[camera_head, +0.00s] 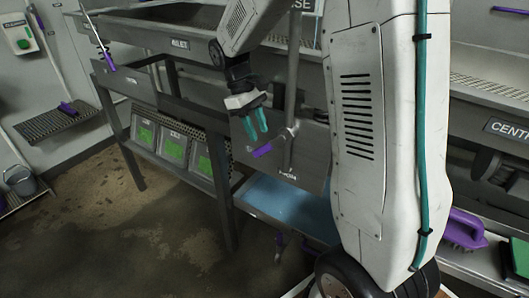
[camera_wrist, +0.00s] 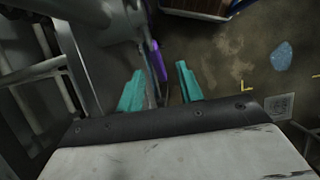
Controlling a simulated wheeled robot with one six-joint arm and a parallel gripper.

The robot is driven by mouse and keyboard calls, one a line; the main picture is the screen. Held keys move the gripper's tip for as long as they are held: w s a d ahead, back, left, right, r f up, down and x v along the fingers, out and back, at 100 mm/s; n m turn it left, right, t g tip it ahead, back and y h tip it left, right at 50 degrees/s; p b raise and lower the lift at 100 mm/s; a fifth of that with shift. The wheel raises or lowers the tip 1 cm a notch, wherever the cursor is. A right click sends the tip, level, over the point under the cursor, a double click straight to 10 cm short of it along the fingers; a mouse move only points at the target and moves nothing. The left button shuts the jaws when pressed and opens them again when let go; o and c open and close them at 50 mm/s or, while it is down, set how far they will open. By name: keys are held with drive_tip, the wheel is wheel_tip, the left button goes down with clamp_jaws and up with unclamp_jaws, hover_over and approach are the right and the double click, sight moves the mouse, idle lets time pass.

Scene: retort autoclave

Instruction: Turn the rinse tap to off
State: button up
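The rinse tap shows as a purple lever handle (camera_head: 262,150) at a grey vertical pipe (camera_head: 290,120) in the head view. The lever slopes slightly, its left end lower. My gripper (camera_head: 257,122) is just above and left of the lever, teal fingers pointing down and apart. In the wrist view the purple lever (camera_wrist: 158,62) appears between the two open fingers (camera_wrist: 160,70), toward their tips. I see no clear contact, and the depth between them is hard to judge. A sign above the pipe is partly hidden by my arm; only "SE" reads.
Green-labelled bins (camera_head: 172,149) sit under the steel bench (camera_head: 180,62). A purple brush (camera_head: 463,231) is at the right. The floor at the left is open.

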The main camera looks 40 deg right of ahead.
sight(265, 152)
drive_tip(key=shift+w+d+f, duration=0.2)
drive_tip(key=shift+w+f, duration=0.15)
drive_tip(key=shift+f, duration=0.45)
drive_tip(key=x, duration=0.7)
drive_tip(key=shift+s, duration=0.15)
clamp_jaws()
